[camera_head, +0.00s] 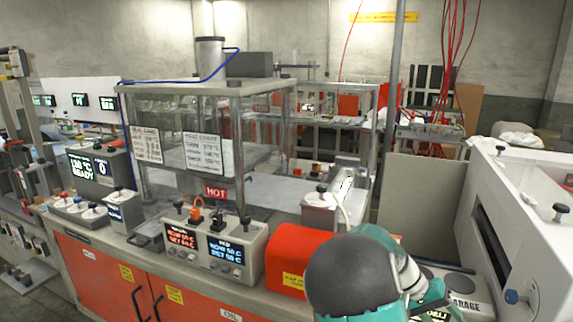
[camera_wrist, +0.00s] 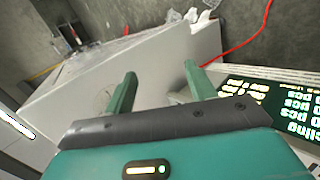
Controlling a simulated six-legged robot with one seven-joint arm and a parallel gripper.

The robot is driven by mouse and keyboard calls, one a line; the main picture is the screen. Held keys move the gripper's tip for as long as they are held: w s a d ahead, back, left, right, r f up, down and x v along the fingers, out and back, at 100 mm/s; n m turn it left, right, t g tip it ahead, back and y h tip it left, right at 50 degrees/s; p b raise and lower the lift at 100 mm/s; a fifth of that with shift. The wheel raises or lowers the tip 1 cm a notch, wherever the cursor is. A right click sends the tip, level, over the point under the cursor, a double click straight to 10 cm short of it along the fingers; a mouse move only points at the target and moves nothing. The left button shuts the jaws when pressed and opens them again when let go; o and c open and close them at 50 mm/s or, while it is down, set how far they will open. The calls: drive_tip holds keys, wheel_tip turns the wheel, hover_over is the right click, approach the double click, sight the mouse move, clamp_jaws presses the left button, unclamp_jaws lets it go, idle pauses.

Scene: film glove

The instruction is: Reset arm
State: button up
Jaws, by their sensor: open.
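My gripper (camera_wrist: 160,82) shows in the wrist view with its two green fingers apart and nothing between them. A white box-like machine (camera_wrist: 130,65) lies beyond the fingers. A dark display panel with bright text (camera_wrist: 275,105) is to the right of them. In the head view my teal and dark grey arm rises at the bottom, right of the centre, in front of the bench. My fingertips cannot be made out there.
A glass-walled enclosure (camera_head: 262,118) with a red HOT sign stands on the bench. A red box (camera_head: 297,258) is close to my arm on its left. The white machine (camera_head: 525,215) stands at the right. Red cables (camera_head: 455,45) hang at the back.

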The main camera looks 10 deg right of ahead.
drive_tip(key=s+a+r+n+t+y, duration=0.2)
drive_tip(key=s+a+r+t, duration=0.1)
drive_tip(key=a, duration=0.7)
drive_tip(key=s+a+r+n+t+y, duration=0.3)
drive_tip(key=s+a+r, duration=0.3)
drive_tip(key=a, duration=0.4)
drive_tip(key=s+a+r+n+t+y, duration=0.2)
drive_tip(key=s+a+r+t, duration=0.3)
drive_tip(key=a, duration=0.5)
drive_tip(key=shift+s+a+r+n+y, duration=0.15)
drive_tip(key=shift+r+n+y, duration=0.15)
drive_tip(key=shift+n+y, duration=0.1)
drive_tip(key=c, duration=0.4)
drive_tip(key=shift+d, duration=0.2)
